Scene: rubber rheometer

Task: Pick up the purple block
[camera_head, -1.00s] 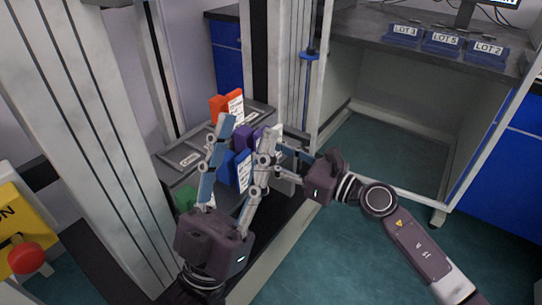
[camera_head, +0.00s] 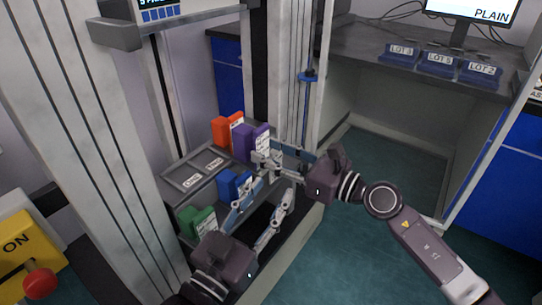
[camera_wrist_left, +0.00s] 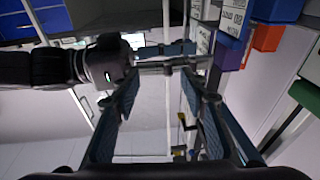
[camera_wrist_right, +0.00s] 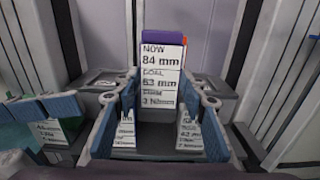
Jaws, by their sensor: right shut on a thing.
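The purple block (camera_head: 244,142) has a white label on its side. My right gripper (camera_head: 268,158) is shut on it from the right. In the right wrist view the block's purple top (camera_wrist_right: 163,37) shows above a label reading NOW 84 mm, between my two fingers (camera_wrist_right: 159,112). The block's lower end is hidden in the head view. My left gripper (camera_head: 258,212) is open and empty, in front of the blue block and below my right gripper. In the left wrist view its fingers (camera_wrist_left: 167,110) are apart with nothing between them.
An orange block (camera_head: 222,130) stands just behind the purple block. A blue block (camera_head: 229,183) and a green block (camera_head: 197,222) stand on the grey rack (camera_head: 172,182) nearer me. A frame column (camera_head: 75,130) rises at left. A bench (camera_head: 365,50) stands at the back right.

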